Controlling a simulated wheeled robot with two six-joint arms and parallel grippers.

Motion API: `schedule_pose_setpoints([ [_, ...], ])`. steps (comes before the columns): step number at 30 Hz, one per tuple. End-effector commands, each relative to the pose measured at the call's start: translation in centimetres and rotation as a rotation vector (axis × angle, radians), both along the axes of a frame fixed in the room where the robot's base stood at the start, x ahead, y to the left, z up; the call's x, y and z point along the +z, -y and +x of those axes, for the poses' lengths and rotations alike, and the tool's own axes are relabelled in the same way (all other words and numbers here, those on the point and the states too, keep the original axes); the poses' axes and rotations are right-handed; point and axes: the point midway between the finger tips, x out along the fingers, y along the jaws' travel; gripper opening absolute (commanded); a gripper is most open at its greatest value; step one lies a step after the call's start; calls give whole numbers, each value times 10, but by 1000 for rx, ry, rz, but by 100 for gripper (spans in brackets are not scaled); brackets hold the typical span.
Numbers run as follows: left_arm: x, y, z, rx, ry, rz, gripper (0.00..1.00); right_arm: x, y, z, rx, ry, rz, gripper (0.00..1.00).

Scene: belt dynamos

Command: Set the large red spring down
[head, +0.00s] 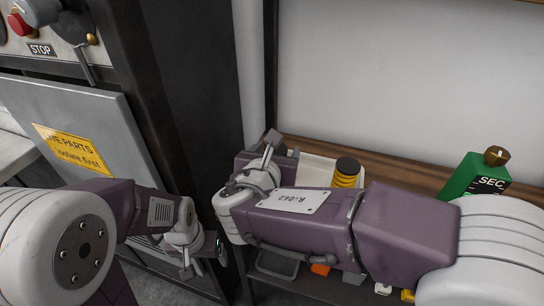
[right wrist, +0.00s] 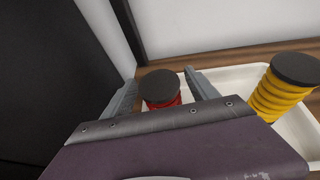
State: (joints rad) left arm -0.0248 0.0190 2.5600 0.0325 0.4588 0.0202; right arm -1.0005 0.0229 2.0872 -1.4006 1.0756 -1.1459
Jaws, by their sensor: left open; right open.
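The large red spring (right wrist: 164,104) with a black cap stands upright between the fingers of my right gripper (right wrist: 161,88) in the right wrist view. The jaws are open, one finger on each side of it. Its lower part is hidden behind my gripper's body, so what it rests on cannot be seen. In the head view my right gripper (head: 281,146) is over the left end of a white tray (head: 318,168), and the red spring is hidden there. My left gripper (head: 204,258) is low at the lower left, open, away from the tray.
A yellow spring (head: 347,175) with a black cap stands in the tray, right of the red one. A green SEC bottle (head: 474,178) is further right on the wooden shelf. A dark cabinet (head: 185,90) and a grey panel with a yellow sign (head: 72,148) are at left.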

Motion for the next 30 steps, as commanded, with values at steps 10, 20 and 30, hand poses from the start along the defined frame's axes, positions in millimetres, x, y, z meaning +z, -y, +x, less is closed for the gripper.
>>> schedule_pose_setpoints([
  [10,28,0,0,0,0,0,80,34,-16,-72,6,1,0,68],
  [20,32,0,0,0,0,0,80,40,-19,-96,0,0,0,68],
  [30,32,0,0,0,0,0,80,40,-19,-96,0,0,0,68],
])
